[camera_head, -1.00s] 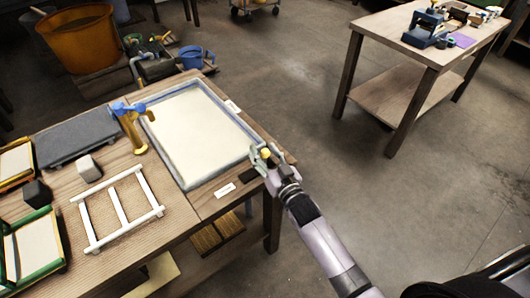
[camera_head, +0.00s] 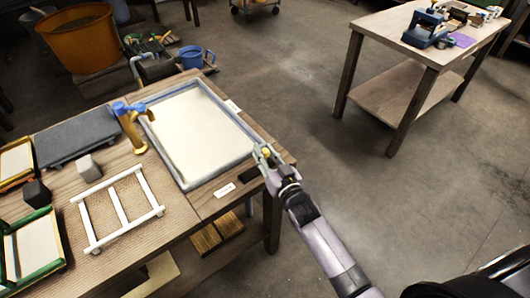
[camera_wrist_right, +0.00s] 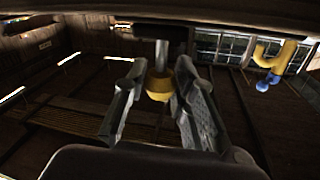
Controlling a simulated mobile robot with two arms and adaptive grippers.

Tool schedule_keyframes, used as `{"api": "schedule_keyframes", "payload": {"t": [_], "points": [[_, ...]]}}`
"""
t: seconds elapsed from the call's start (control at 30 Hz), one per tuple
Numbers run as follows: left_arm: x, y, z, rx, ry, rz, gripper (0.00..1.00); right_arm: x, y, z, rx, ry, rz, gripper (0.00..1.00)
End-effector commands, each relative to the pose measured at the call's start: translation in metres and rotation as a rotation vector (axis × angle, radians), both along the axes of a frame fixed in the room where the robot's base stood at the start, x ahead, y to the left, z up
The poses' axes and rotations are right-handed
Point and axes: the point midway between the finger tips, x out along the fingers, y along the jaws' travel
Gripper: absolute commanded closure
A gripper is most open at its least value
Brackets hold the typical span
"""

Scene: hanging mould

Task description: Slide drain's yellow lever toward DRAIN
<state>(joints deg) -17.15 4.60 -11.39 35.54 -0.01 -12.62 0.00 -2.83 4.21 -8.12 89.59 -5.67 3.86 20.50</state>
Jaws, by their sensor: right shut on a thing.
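The drain's yellow lever (camera_head: 266,152) is at the near right corner of the blue-grey rimmed basin (camera_head: 205,183). Its yellow knob (camera_wrist_right: 159,88) shows between the fingers in the right wrist view. My right gripper (camera_head: 265,154) is shut on this knob, and it shows in the wrist view (camera_wrist_right: 158,84) with a finger on each side. The fingers partly hide the lever in the head view. A white label (camera_head: 225,190) lies by the near rim and another (camera_head: 233,106) by the far right rim; their text is too small to read. My left gripper is not in view.
A yellow tap with a blue handle (camera_head: 129,117) stands at the basin's left edge. A white frame (camera_head: 118,208) lies on the wooden bench to the left. A second table (camera_head: 400,45) stands at the back right. The floor between is clear.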

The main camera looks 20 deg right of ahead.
Motion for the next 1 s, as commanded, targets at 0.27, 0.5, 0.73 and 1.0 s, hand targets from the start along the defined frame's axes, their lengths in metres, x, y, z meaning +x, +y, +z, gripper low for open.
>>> {"api": "schedule_keyframes", "payload": {"t": [0.27,0.5,0.73,1.0], "points": [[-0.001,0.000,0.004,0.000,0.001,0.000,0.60,-0.005,0.014,0.001,0.004,0.001,0.001,1.00],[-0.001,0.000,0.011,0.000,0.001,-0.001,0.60,-0.020,0.055,0.000,0.003,0.002,0.000,1.00],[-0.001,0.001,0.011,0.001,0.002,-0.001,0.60,-0.023,0.062,-0.001,0.000,0.002,0.002,1.00],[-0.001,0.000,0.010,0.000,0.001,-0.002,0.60,-0.023,0.063,-0.001,0.001,0.002,0.004,0.66]]}}
